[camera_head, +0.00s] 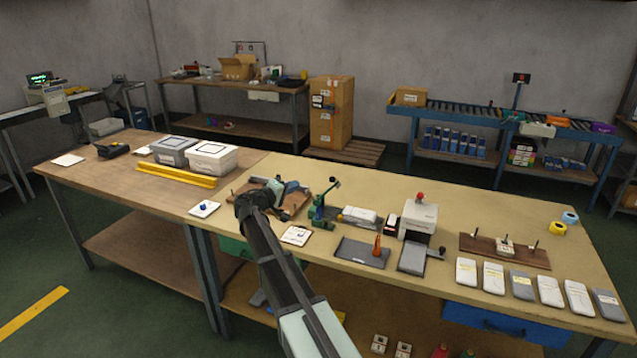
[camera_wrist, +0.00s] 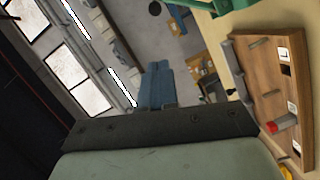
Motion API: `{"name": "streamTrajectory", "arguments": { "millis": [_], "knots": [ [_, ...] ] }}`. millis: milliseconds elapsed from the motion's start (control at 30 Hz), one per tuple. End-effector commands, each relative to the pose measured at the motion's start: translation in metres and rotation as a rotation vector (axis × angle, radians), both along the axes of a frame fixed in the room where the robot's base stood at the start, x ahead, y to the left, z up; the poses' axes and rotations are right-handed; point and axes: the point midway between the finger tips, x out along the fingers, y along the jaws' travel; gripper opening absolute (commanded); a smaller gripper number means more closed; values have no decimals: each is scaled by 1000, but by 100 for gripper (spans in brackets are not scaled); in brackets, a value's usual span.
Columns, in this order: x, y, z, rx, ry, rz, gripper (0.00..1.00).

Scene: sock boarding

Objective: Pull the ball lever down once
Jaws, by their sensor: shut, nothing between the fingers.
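A small green hand press (camera_head: 318,212) stands on the tan table, just right of my gripper. Its raised arm ends in a small dark ball (camera_head: 334,180), which I take to be the ball lever. My gripper (camera_head: 298,187) is to the left of the lever and apart from it, pointing right, with its blue fingers together and empty. The closed fingers also show in the wrist view (camera_wrist: 165,68).
A wooden board (camera_wrist: 265,95) with pegs lies below my gripper. A pale box machine (camera_head: 418,221) with a red knob, a dark tray (camera_head: 362,253) and several flat packs stand to the right. White-lidded bins (camera_head: 213,158) and a yellow rail (camera_head: 176,175) are left.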

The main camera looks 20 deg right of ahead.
Motion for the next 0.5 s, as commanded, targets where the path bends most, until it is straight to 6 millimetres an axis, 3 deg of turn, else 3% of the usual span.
{"name": "streamTrajectory", "arguments": {
  "millis": [167,500],
  "knots": [
    [6,-10,-1,0,1,-1,0],
    [34,-59,-7,0,1,-1,0]
  ]
}}
